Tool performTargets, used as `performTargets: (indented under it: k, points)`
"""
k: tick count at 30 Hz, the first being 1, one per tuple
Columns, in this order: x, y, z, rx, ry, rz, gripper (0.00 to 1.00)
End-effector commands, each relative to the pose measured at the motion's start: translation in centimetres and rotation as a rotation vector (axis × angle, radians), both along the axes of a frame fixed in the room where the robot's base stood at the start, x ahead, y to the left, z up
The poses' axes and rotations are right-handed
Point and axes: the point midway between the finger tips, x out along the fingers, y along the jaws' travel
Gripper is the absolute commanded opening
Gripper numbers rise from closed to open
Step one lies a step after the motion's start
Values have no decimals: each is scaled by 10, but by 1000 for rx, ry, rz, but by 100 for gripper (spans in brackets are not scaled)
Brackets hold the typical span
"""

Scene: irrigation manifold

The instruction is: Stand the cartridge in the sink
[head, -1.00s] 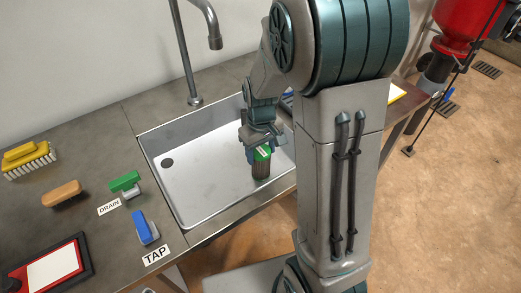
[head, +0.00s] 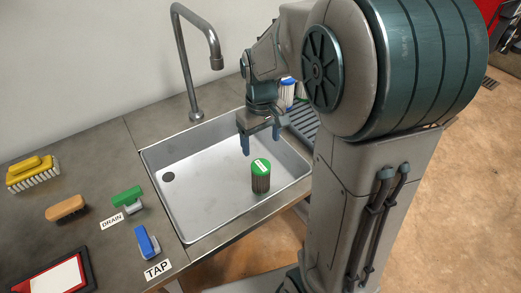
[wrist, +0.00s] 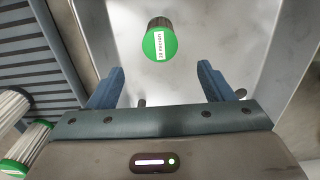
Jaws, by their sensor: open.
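The cartridge (head: 261,178), a pleated cylinder with a green cap and a white label, stands upright on the floor of the metal sink (head: 205,208), towards its right side. In the wrist view the cartridge (wrist: 160,42) shows beyond the fingertips, its label reading about "20 micron". My gripper (head: 262,148) is open and empty, above and behind the cartridge, apart from it. The blue fingers also show spread in the wrist view (wrist: 160,78). The sink's drain hole (head: 168,177) is at the left.
A grey tap (head: 196,60) rises behind the sink. Other cartridges (head: 288,92) stand by a ribbed rack (head: 302,117) to the right, partly hidden by my arm.

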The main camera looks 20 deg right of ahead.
Motion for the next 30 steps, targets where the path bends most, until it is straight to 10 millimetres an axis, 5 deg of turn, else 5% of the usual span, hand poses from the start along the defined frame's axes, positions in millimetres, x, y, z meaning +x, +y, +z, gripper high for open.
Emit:
performTargets:
  k: [8,21,30]
  points:
    - [-14,0,22,6,-17,-28,74]
    - [-122,4,39,39,-155,-263,74]
    - [-141,7,36,43,-176,-308,74]
